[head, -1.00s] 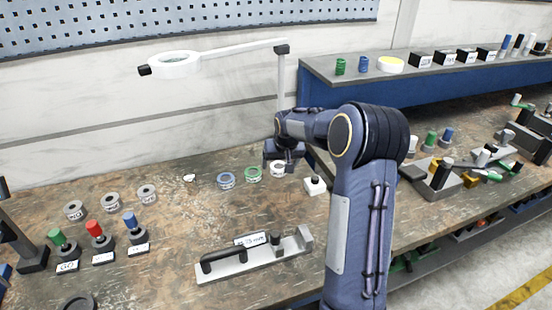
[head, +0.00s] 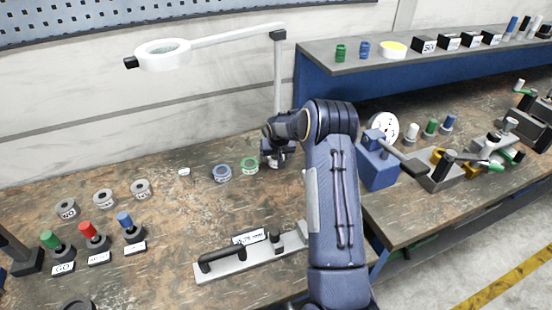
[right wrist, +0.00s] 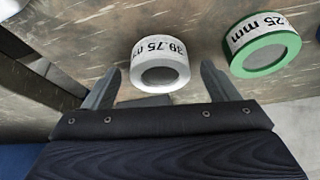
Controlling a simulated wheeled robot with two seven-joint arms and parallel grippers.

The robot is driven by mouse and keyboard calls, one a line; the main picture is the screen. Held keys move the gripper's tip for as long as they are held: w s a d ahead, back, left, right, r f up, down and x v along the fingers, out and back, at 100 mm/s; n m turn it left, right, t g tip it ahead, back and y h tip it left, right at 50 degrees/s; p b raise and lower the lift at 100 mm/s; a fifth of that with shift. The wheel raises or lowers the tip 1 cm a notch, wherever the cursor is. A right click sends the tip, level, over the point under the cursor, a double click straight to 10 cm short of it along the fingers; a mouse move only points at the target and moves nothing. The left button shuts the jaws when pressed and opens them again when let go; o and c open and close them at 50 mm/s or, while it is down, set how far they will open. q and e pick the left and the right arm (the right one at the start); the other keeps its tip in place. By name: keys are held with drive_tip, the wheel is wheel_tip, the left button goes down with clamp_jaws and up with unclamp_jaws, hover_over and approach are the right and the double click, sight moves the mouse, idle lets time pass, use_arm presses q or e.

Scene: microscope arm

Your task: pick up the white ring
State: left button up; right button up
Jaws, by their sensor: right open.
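The white ring (right wrist: 160,67), labelled "39.75 mm", lies on the brown workbench. In the right wrist view it sits between the two fingertips of my right gripper (right wrist: 162,70), with gaps on both sides. The gripper is open and holds nothing. In the head view my right gripper (head: 279,153) is over the ring's spot and hides most of the ring. My left gripper is not in view.
The green "25 mm" ring (right wrist: 264,46) lies close beside the white one; it also shows in the head view (head: 250,166) next to a blue ring (head: 222,173). A magnifier lamp (head: 163,54) stands behind. A grey fixture (head: 240,260) lies in front.

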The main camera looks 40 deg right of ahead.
drive_tip(key=c, duration=1.2)
drive_tip(key=shift+r, duration=0.1)
drive_tip(key=shift+c, duration=0.6)
drive_tip(key=shift+r, duration=0.1)
